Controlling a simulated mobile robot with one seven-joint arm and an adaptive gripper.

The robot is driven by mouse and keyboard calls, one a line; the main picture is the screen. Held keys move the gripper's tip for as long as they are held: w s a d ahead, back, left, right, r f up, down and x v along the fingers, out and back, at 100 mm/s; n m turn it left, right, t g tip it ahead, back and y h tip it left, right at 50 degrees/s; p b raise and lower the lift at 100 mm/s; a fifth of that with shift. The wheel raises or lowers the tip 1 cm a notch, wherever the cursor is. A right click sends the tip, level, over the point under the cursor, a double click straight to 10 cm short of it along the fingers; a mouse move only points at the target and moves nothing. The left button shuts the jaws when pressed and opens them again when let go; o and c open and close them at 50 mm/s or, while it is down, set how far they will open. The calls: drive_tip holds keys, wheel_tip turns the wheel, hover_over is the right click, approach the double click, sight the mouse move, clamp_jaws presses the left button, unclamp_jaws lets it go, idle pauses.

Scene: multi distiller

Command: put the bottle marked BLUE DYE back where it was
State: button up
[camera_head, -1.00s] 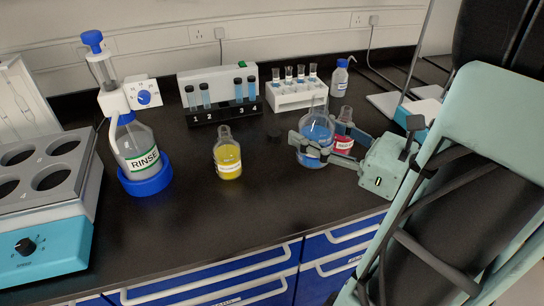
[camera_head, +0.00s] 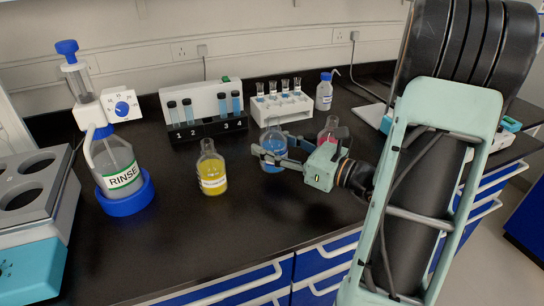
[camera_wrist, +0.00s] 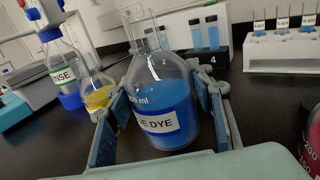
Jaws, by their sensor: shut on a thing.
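The BLUE DYE bottle (camera_head: 273,143) is a clear glass bottle with blue liquid. Its label partly shows in the wrist view (camera_wrist: 172,103), ending in "E-DYE". My gripper (camera_head: 275,160) is shut on its body, with one blue-padded finger on each side in the wrist view. The bottle is close to upright; I cannot tell whether its base touches the black bench. It is between the yellow bottle (camera_head: 212,173) on its left and the red bottle (camera_head: 327,130) behind and to its right, apart from both. My gripper hides part of the red bottle.
A rack of numbered tubes (camera_head: 208,128) and a white vial rack (camera_head: 281,107) stand behind. The RINSE bottle (camera_head: 122,178) in its blue base is at left. A small capped bottle (camera_head: 324,92) is at the back. The bench front (camera_head: 190,255) is clear.

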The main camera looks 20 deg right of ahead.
drive_tip(key=shift+f+b, duration=0.3)
drive_tip(key=shift+f, duration=1.1)
drive_tip(key=shift+f, duration=0.1)
drive_tip(key=o, duration=1.6)
drive_tip(key=shift+f, duration=0.1)
drive_tip(key=shift+r, duration=0.3)
drive_tip(key=p+v, duration=0.1)
drive_tip(key=v, duration=1.1)
drive_tip(key=shift+s+f, duration=0.1)
drive_tip(key=shift+f, duration=0.1)
